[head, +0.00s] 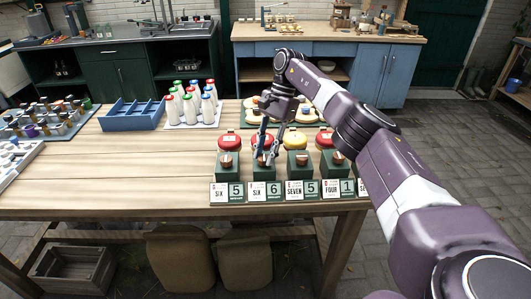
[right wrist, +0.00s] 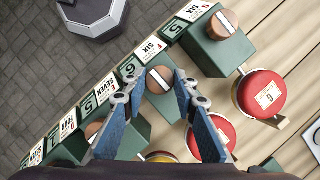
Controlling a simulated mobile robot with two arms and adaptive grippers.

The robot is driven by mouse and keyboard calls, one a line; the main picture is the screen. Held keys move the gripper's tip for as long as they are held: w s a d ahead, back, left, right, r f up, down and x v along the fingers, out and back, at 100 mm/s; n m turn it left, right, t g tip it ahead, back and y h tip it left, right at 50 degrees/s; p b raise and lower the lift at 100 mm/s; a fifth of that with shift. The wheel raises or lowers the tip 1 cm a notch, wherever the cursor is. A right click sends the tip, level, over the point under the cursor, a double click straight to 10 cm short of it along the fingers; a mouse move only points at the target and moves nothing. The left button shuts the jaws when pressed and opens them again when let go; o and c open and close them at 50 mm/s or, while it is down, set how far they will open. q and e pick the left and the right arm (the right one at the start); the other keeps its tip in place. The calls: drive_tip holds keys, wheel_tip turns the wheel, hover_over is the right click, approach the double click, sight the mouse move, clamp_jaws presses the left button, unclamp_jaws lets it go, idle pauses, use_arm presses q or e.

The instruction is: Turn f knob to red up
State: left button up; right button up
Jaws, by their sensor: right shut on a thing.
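A row of green boxes with round wood-and-metal knobs stands along the table's front edge, above number cards. My right gripper (head: 264,154) is at the second box from the left, behind the card reading SIX 6 (head: 266,190). In the right wrist view, its blue fingers (right wrist: 160,74) are on either side of that box's knob (right wrist: 160,80), shut on it. A pale stripe crosses the knob's top. My left gripper is not in view.
Neighbouring knobs stand close on both sides, at the left box (head: 227,159) and right box (head: 298,158). Red and yellow round lids (head: 295,141) sit behind. Bottles (head: 191,102) and a blue tray (head: 132,115) stand further left. The table's left middle is clear.

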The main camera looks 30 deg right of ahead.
sight(265, 156)
drive_tip(key=o, duration=1.2)
drive_tip(key=shift+c, duration=0.2)
drive_tip(key=shift+r, duration=0.25)
wheel_tip(265, 156, up, 10)
drive_tip(key=shift+f, duration=0.25)
